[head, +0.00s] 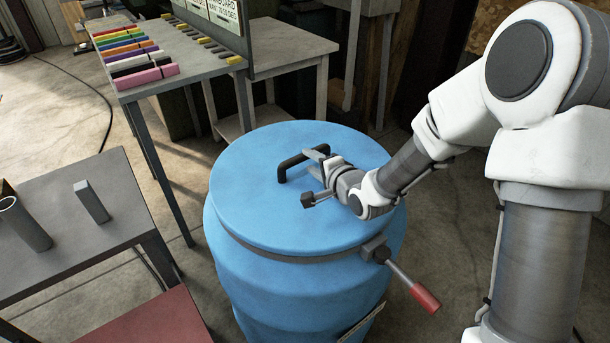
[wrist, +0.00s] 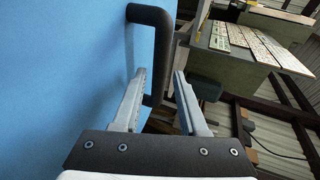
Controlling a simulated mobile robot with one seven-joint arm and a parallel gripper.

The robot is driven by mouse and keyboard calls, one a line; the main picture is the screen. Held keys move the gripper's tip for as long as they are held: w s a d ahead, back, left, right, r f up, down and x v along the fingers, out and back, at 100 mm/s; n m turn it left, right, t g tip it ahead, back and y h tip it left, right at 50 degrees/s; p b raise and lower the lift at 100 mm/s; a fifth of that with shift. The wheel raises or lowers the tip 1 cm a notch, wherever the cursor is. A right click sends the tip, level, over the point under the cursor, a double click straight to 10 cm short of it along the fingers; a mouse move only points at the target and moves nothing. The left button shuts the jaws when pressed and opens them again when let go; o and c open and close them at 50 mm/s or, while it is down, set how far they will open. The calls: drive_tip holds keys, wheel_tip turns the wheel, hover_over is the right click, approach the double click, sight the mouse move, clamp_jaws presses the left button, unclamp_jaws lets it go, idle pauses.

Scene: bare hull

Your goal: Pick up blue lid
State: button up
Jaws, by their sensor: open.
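The blue lid (head: 255,205) lies flat on top of a blue barrel (head: 290,285) in the head view. A black U-shaped handle (head: 291,160) stands up from its middle. My gripper (head: 315,163) reaches in from the right, low over the lid at the handle's right end. In the wrist view, the lid (wrist: 60,80) fills the left side. The handle (wrist: 158,55) runs down into the gap between the open fingers of my gripper (wrist: 161,75). I cannot tell whether either finger touches it.
A clamp lever with a red grip (head: 424,298) sticks out from the barrel's front right side. A grey table (head: 60,210) with a tube and a block stands at left. A bench (head: 195,60) with coloured bars stands behind. A red surface (head: 150,325) is at the lower left.

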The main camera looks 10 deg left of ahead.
sight(307, 158)
drive_tip(key=x, duration=0.5)
drive_tip(key=shift+w+d, duration=0.15)
drive_tip(key=shift+d, duration=0.05)
drive_tip(key=shift+c, duration=0.3)
clamp_jaws()
idle(0.8)
drive_tip(key=shift+w+r, duration=0.1)
drive_tip(key=shift+r, duration=0.1)
